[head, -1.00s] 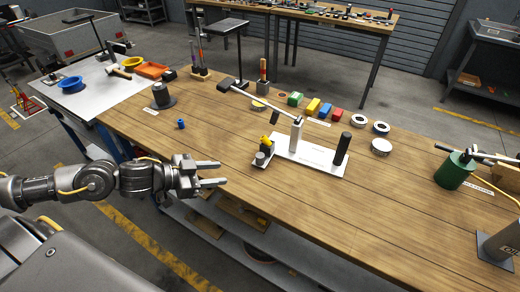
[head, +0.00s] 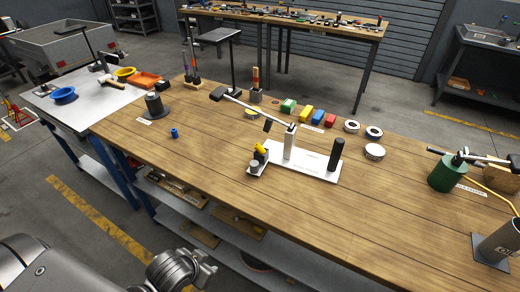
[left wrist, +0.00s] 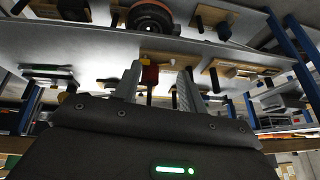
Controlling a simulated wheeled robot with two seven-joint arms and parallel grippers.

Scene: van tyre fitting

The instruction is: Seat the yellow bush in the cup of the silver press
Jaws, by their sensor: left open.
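The silver press (head: 289,145) stands on a white base plate on the wooden bench, its long lever raised toward the back left. At the plate's left end is a small grey cup-like cylinder (head: 255,167). A small yellow piece, apparently the bush (head: 261,149), shows tilted just behind it; I cannot tell whether it touches the cup. My left gripper (left wrist: 157,84) is open and empty, below bench-top level by the shelves. In the head view only my left arm's end shows near the bottom edge, well short of the press. My right gripper is out of view.
A black post (head: 336,155) rises at the plate's right end. A blue piece (head: 174,133) and a dark round stand (head: 154,104) are on the left. Coloured blocks (head: 305,113) and pale rings lie behind. A green can (head: 446,173) stands right. The bench front is clear.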

